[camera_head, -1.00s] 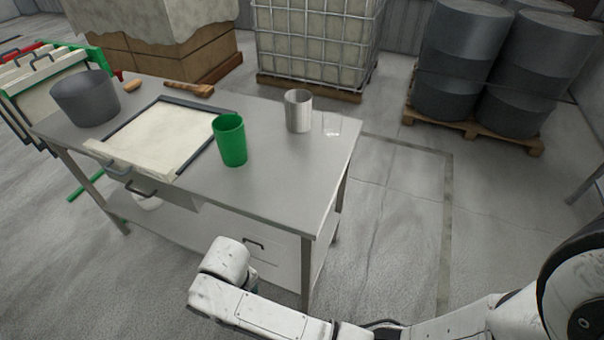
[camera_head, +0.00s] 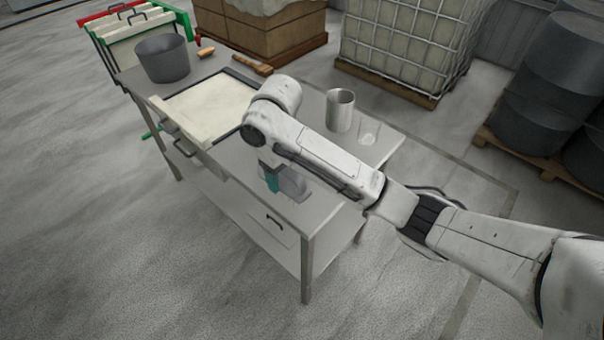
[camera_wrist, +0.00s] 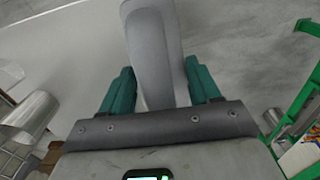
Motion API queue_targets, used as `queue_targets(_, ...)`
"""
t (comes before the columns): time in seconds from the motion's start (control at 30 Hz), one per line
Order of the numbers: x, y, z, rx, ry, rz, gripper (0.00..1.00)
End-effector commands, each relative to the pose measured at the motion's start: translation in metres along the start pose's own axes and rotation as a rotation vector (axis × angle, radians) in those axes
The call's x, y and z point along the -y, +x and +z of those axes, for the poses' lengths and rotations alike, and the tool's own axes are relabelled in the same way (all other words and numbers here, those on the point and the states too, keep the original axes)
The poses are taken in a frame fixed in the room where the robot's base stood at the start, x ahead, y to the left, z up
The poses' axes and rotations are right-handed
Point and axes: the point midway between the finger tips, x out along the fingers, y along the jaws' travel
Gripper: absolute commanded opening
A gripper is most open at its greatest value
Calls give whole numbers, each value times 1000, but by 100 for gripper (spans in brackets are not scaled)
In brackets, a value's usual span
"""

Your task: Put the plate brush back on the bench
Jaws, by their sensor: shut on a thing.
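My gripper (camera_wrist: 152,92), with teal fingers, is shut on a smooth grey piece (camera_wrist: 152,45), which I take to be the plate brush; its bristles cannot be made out. In the head view the grey piece (camera_head: 294,184) shows beside a teal finger, below my wrist and over the front right part of the bench (camera_head: 225,155). I cannot tell whether it touches the bench top. My arm hides part of the bench.
On the bench are a grey bucket (camera_head: 162,60), a pale framed panel (camera_head: 205,105), a wooden-handled tool (camera_head: 250,64), a small wooden piece (camera_head: 206,52), a metal cup (camera_head: 340,110) and a clear glass (camera_head: 369,132). Frames (camera_head: 125,35) stand behind at left.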

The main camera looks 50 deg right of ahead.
Motion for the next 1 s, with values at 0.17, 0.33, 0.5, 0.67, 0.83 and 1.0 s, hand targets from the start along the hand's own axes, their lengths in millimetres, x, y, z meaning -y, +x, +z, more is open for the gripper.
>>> queue_targets(0.17,-15,8,-7,2,1,-5,33)
queue_targets(0.33,-29,13,-15,-4,0,-3,33)
queue_targets(0.5,-43,24,-18,0,-1,-1,33)
queue_targets(0.67,-56,30,-24,-1,0,-1,33)
queue_targets(0.83,-80,45,-33,-1,2,2,33)
queue_targets(1.0,-94,62,-38,0,1,0,33)
